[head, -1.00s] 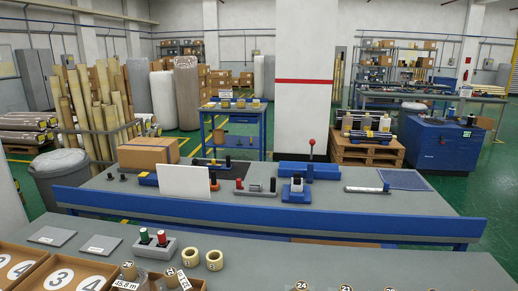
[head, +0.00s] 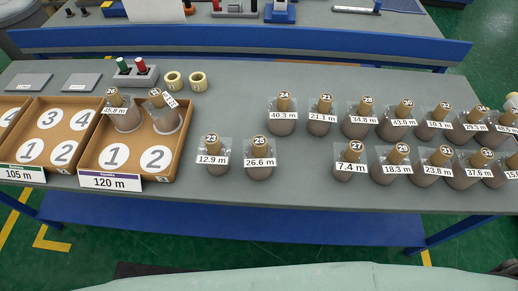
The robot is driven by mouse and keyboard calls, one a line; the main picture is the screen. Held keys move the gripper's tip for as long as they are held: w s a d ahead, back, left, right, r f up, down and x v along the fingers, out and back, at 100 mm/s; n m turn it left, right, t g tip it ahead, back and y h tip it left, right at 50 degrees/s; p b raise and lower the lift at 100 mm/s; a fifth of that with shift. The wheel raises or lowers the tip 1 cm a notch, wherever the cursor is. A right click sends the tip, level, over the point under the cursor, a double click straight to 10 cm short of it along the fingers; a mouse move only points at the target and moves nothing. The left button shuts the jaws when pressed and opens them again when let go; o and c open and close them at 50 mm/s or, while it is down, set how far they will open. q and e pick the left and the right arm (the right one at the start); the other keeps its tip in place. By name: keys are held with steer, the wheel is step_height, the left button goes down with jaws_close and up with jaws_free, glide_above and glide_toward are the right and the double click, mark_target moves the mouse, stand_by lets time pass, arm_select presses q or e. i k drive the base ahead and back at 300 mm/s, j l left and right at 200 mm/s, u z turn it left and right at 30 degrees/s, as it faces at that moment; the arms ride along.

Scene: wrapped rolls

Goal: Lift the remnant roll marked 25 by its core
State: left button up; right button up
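The roll marked 25 (head: 259,171) stands upright on the grey table in the head view, near the front edge and left of the middle. It is a brownish roll in clear wrap, with a tan core (head: 260,148) sticking up from its top and a white label reading 26.6 m. It is apart from its neighbours. Neither of my grippers is in view.
Roll 23 (head: 216,168) stands close to its left, roll 24 (head: 282,124) behind it. Several more rolls stand in two rows at the right. The 120 m tray (head: 172,172) at the left holds two rolls. Table (head: 300,185) right of roll 25 is clear.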

mark_target(259, 153)
steer(key=k+l+u, duration=0.1)
steer(key=l+u, duration=0.25)
steer(key=k+l+u, duration=0.2)
steer(key=l+u, duration=0.2)
steer(key=k+l+u, duration=0.2)
steer(key=l+u, duration=0.15)
steer(key=k+l+u, duration=0.35)
steer(key=i+l, duration=0.05)
steer(key=i, duration=0.05)
